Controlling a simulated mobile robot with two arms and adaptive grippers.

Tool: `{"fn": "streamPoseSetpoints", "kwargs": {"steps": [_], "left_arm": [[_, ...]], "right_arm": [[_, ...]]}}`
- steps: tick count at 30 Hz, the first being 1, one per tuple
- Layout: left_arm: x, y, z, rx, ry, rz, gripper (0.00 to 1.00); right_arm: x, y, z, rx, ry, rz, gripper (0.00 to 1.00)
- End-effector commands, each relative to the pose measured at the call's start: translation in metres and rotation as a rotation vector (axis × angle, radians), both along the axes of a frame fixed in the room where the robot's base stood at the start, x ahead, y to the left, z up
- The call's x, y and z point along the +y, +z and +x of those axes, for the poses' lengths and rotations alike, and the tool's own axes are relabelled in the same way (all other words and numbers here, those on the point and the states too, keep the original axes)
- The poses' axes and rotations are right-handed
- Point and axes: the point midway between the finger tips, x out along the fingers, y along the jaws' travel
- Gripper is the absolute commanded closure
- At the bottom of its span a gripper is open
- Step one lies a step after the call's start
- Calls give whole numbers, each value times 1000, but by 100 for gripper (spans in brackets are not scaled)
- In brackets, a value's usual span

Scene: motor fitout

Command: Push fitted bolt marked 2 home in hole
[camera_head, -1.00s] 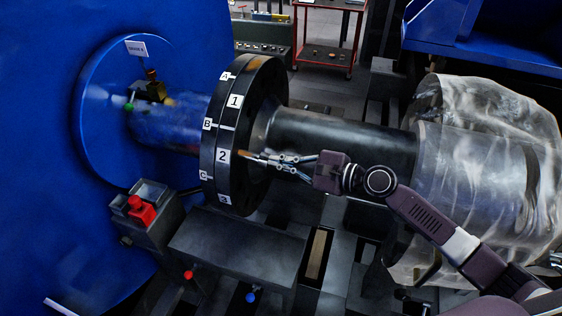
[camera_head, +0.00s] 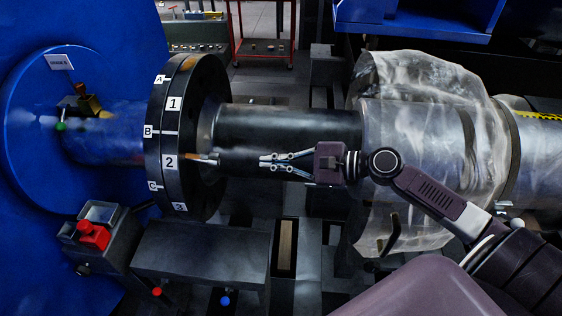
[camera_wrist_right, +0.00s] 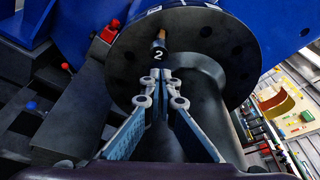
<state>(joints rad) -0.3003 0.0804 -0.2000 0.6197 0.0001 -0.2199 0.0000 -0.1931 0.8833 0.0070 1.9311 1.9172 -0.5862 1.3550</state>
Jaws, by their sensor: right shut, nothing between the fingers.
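The bolt marked 2 (camera_head: 208,159) sits in a hole of the dark flange (camera_head: 202,100), level with the white 2 label (camera_head: 169,162) on the rim. A short length with a coppery part stands out of the flange face. In the right wrist view the bolt (camera_wrist_right: 159,43) shows a white 2 on its near end. My right gripper (camera_head: 264,161) is shut and empty, in line with the bolt and apart from it, with a gap between. In the wrist view its fingertips (camera_wrist_right: 160,74) lie just below the bolt end. My left gripper is not in view.
The dark shaft (camera_head: 290,128) runs right from the flange, behind my gripper, to a plastic-wrapped part (camera_head: 420,120). A grey box with a red button (camera_head: 93,236) and a dark bench (camera_head: 200,250) stand below. A blue housing (camera_head: 60,180) fills the left.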

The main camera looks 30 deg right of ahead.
Motion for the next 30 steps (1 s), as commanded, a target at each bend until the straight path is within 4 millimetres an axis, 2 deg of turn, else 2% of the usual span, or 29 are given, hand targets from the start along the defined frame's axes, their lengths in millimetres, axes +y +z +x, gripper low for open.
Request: {"fn": "streamPoseSetpoints", "kwargs": {"steps": [7,19,25,30], "left_arm": [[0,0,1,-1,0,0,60],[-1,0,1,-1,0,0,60],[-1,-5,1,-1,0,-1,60],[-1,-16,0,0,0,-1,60]], "right_arm": [[-17,5,-17,1,1,0,100],[-19,7,-20,-1,2,0,100],[-12,5,-22,-35,14,-6,100],[5,3,-29,-135,43,-38,100]]}}
